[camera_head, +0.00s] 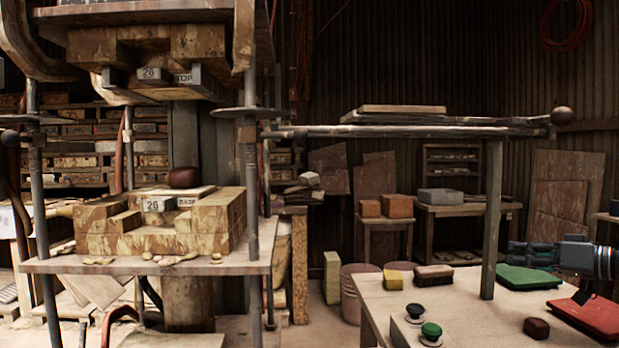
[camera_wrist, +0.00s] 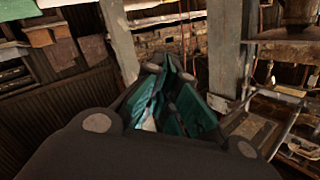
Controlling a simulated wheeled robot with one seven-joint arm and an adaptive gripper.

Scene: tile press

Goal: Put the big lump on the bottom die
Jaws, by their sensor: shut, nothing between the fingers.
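A large dark reddish-brown lump (camera_head: 184,178) rests on top of the bottom die (camera_head: 218,222), a worn tan block labelled 26 on the press at the left. A pale flat layer lies beneath the lump. A smaller brown lump (camera_head: 536,327) lies on the work table at the right. My gripper (camera_head: 513,252) is above the right part of that table, far from the die, pointing left. It is shut and empty, and its teal-lined fingers show in the wrist view (camera_wrist: 177,95). Neither lump can be made out in the wrist view.
The top die (camera_head: 160,76) hangs above, between threaded columns. The work table (camera_head: 405,293) holds green (camera_head: 431,331) and black (camera_head: 414,310) knobs, a yellow block (camera_head: 393,279), a brush (camera_head: 434,275), a green pad (camera_head: 527,277) and a red pad (camera_head: 590,317). A post and long lever arm (camera_head: 420,131) stand between.

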